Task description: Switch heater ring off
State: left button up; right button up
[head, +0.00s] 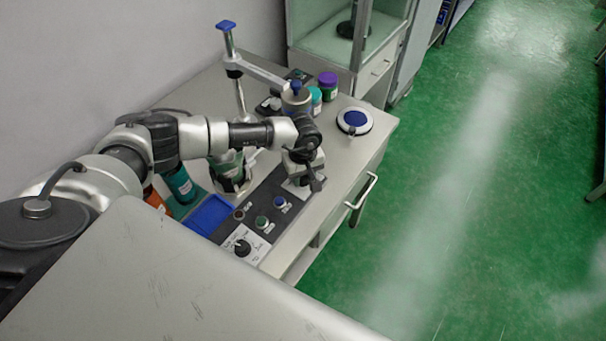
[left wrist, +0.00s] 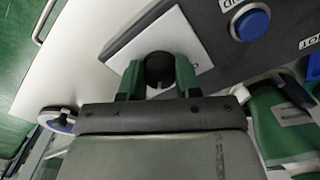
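A black knob (left wrist: 160,68) sits on a white plate (left wrist: 190,35) at one end of the dark control panel (head: 220,236). My left gripper (head: 306,182) is over that far end of the panel, and in the head view it hides most of the plate. In the left wrist view its two green fingers (left wrist: 159,80) stand one on each side of the knob, close against it. A second black knob (head: 242,248) on a white dial plate is at the panel's near end. Which part is the heater ring I cannot tell. My right gripper is out of view.
A blue button (head: 281,202) and a green button (head: 262,222) lie between the knobs. A blue tray (head: 208,215) is beside the panel. A round white stand with a blue top (head: 354,120) and a purple-lidded jar (head: 328,84) are farther back. A drawer handle (head: 362,191) juts out in front.

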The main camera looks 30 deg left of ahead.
pick_arm(q)
jog(key=shift+c, duration=1.2)
